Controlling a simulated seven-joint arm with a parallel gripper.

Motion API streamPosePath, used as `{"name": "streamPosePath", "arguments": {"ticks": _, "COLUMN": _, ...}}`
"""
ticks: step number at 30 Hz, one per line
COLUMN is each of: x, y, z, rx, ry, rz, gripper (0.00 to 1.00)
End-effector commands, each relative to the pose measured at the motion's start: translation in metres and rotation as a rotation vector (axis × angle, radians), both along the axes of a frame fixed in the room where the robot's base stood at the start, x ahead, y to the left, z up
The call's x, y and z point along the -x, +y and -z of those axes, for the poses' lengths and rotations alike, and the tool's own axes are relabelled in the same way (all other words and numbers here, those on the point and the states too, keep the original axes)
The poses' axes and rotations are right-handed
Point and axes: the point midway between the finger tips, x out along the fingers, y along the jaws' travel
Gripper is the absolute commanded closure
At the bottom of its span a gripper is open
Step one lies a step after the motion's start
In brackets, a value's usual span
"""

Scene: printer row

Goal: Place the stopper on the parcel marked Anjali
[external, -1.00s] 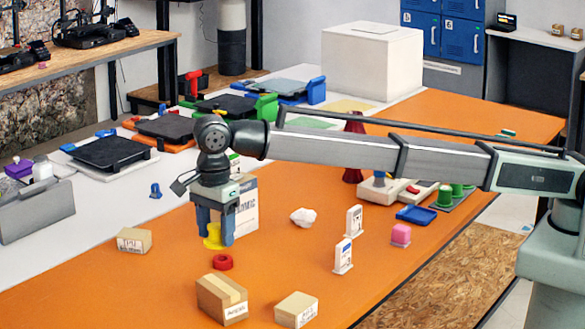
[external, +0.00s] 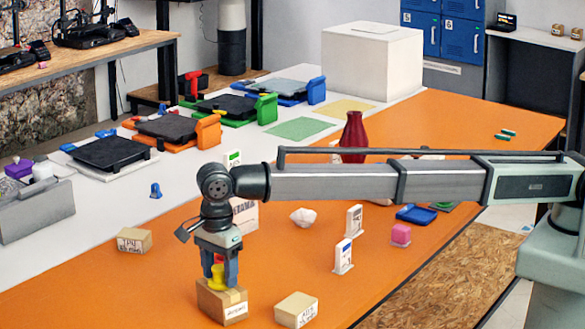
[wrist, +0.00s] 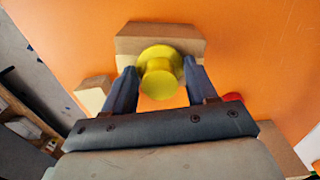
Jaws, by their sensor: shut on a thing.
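The yellow stopper (external: 217,277) is between the fingers of my gripper (external: 218,275), which is shut on it. It also shows in the wrist view (wrist: 160,71), between the two dark fingertips (wrist: 160,80). The brown parcel (external: 222,306) with a white label that appears to read Anjali stands at the front of the orange table, directly below the gripper. The stopper is at the parcel's top face in the external view; I cannot tell whether it touches. In the wrist view the parcel (wrist: 160,37) shows partly behind the stopper.
Another labelled parcel (external: 297,310) stands close to the right, and one (external: 134,240) stands farther left. A red ring (wrist: 232,97) lies near the gripper, mostly hidden in the external view. White upright tags (external: 343,256) and a pink block (external: 401,234) stand to the right.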

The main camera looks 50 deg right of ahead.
Motion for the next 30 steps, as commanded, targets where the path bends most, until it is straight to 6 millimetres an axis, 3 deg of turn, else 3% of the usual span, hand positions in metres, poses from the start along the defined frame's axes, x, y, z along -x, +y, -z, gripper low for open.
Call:
{"name": "streamPosePath", "arguments": {"ticks": 8, "x": 0.000, "y": 0.000, "z": 0.003, "rx": 0.000, "ry": 0.000, "rz": 0.000, "gripper": 0.73}}
{"name": "streamPosePath", "arguments": {"ticks": 9, "x": 0.000, "y": 0.000, "z": 0.002, "rx": 0.000, "ry": 0.000, "rz": 0.000, "gripper": 0.40}}
{"name": "streamPosePath", "arguments": {"ticks": 16, "x": 0.000, "y": 0.000, "z": 0.002, "rx": 0.000, "ry": 0.000, "rz": 0.000, "gripper": 0.18}}
{"name": "streamPosePath", "arguments": {"ticks": 25, "x": 0.000, "y": 0.000, "z": 0.000, "rx": 0.000, "ry": 0.000, "rz": 0.000, "gripper": 0.17}}
{"name": "streamPosePath", "arguments": {"ticks": 30, "x": 0.000, "y": 0.000, "z": -0.016, "rx": 0.000, "ry": 0.000, "rz": 0.000, "gripper": 0.17}}
